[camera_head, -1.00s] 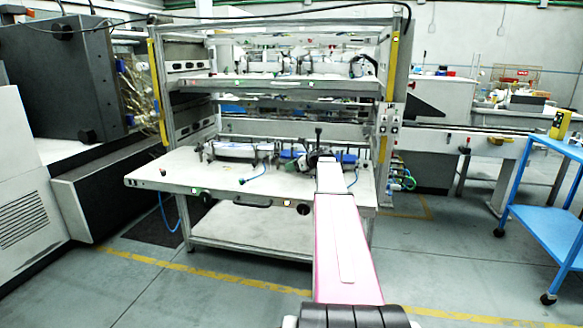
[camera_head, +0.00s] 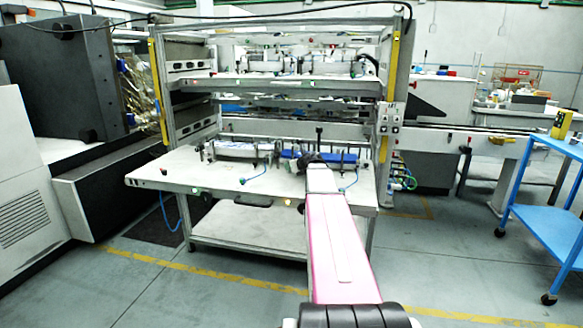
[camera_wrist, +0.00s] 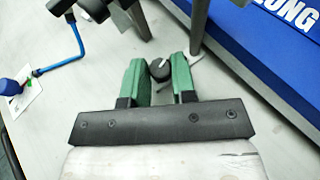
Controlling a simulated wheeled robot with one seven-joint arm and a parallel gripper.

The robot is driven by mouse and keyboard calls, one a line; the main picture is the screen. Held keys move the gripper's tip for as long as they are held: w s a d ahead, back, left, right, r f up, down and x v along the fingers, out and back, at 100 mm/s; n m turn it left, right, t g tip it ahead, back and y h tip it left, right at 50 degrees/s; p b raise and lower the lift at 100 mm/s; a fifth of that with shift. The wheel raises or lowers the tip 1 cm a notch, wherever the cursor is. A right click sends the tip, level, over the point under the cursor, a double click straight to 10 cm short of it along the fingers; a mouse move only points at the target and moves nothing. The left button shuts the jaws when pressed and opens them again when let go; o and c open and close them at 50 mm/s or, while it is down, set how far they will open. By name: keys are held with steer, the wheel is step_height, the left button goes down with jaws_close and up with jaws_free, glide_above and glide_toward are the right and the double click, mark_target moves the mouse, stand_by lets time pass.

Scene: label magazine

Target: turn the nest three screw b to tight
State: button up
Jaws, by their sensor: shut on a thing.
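In the wrist view my gripper (camera_wrist: 160,70) has its two green-padded fingers around a small round black screw knob (camera_wrist: 160,69), and the jaws are shut on it. The knob stands over the pale table top, beside a grey post. No marking on the knob can be read, so I cannot tell its letter or how tight it is. In the head view my gripper (camera_head: 308,162) is at the table, by the blue bar (camera_head: 342,158); my own arm hides part of that area and the knob cannot be made out.
The blue bar with white lettering (camera_wrist: 270,45) lies close on the right in the wrist view. A blue hose (camera_wrist: 62,66) and dark fittings are at upper left. The table's left part (camera_head: 165,172) is mostly clear. A blue cart (camera_head: 545,220) stands at right.

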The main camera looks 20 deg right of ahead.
stand_by(0.3)
steer(key=o, duration=0.9)
steer(key=v, duration=1)
steer(key=shift+s+r, duration=0.15)
steer(key=shift+s, duration=0.25)
steer(key=shift+s, duration=0.1)
